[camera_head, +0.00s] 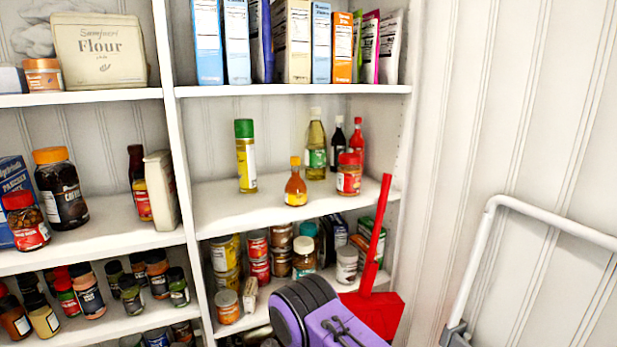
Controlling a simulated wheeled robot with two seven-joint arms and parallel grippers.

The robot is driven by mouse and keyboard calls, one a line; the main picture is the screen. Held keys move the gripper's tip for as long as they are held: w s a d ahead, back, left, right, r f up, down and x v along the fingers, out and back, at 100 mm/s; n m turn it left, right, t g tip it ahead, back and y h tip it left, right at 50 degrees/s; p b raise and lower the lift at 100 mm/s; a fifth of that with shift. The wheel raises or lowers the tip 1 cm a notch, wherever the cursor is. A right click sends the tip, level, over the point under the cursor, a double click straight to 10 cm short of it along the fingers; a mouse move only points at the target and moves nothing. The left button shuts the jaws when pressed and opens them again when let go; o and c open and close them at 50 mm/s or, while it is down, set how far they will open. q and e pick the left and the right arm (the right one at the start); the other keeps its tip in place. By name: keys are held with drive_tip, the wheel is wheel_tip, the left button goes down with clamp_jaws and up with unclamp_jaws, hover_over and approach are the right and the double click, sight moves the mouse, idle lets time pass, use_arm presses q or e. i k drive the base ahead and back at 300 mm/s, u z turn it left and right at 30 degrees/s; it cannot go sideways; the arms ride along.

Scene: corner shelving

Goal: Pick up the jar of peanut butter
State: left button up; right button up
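A squat jar with a red lid and a red and yellow label (349,178) stands upright on the middle shelf, near its right front. It looks most like the peanut butter, but its label is too small to read. A small orange sauce bottle (296,188) stands to its left, and a red-capped bottle stands just behind it. Another red-lidded jar (27,222) with brown contents stands on the left shelf; I cannot tell what it holds.
A white tubular frame (483,240) is at the right. The middle shelf's (235,215) front left is clear.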

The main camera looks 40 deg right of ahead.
sight(348, 176)
drive_tip(key=i, duration=0.25)
drive_tip(key=z, duration=0.95)
